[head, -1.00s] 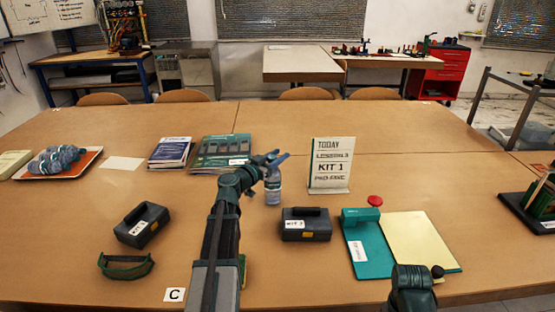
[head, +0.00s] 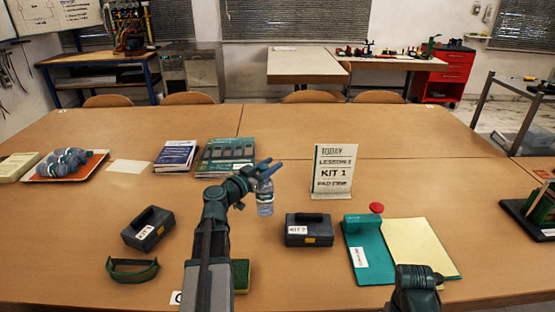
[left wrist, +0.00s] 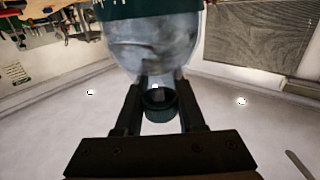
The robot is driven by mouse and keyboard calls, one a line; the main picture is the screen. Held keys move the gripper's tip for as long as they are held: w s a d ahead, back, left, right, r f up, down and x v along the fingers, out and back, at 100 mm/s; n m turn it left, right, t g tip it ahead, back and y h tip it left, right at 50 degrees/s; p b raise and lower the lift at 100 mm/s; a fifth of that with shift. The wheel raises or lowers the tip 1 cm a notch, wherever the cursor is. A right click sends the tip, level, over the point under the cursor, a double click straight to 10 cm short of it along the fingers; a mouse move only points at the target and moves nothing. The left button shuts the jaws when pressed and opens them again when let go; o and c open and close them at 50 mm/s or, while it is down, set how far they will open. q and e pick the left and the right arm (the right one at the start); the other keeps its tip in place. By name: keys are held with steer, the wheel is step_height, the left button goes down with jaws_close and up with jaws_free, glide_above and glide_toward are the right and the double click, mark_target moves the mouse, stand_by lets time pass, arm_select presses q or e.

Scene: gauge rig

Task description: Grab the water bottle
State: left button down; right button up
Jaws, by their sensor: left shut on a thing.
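A KIT 2 case (head: 309,230) and a lesson sign (head: 333,172) stand right of the bottle. Booklets (head: 226,155) lie behind left. The table's (head: 400,140) far half is clear.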

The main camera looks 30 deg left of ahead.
arm_select(q)
steer(key=s, duration=0.8)
steer(key=shift+s+r+p, duration=0.3)
steer(key=shift+r, duration=0.15)
